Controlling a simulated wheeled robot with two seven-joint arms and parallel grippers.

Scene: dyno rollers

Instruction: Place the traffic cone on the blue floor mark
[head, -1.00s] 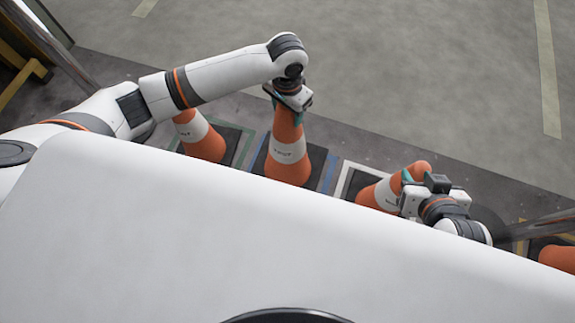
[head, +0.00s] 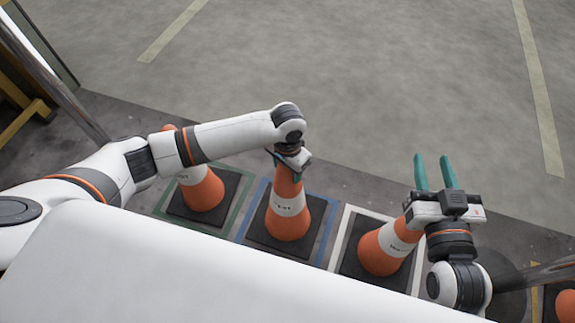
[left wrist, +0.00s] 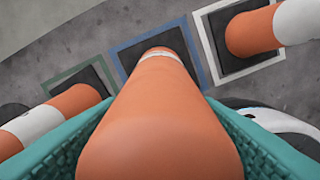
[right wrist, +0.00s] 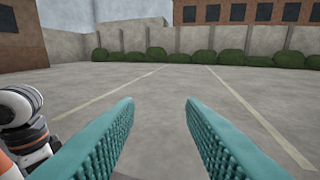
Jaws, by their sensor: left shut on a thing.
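An orange and white traffic cone (head: 289,215) stands upright, its black base inside the blue floor mark (head: 326,232) in the head view. My left gripper (head: 291,168) is shut on the top of this cone. In the left wrist view the cone (left wrist: 160,120) fills the space between the teal fingers, and its base lies within the blue outline (left wrist: 117,47). My right gripper (head: 436,172) is open and empty, its two teal fingers apart and pointing away over the floor. The right wrist view shows nothing between its fingers (right wrist: 160,125).
Another cone (head: 203,190) stands on a green mark (head: 160,208) to the left. A third cone (head: 382,250) stands on a white mark (head: 337,237) to the right, close to my right gripper. Part of another orange cone shows at the far right edge. The floor beyond is open.

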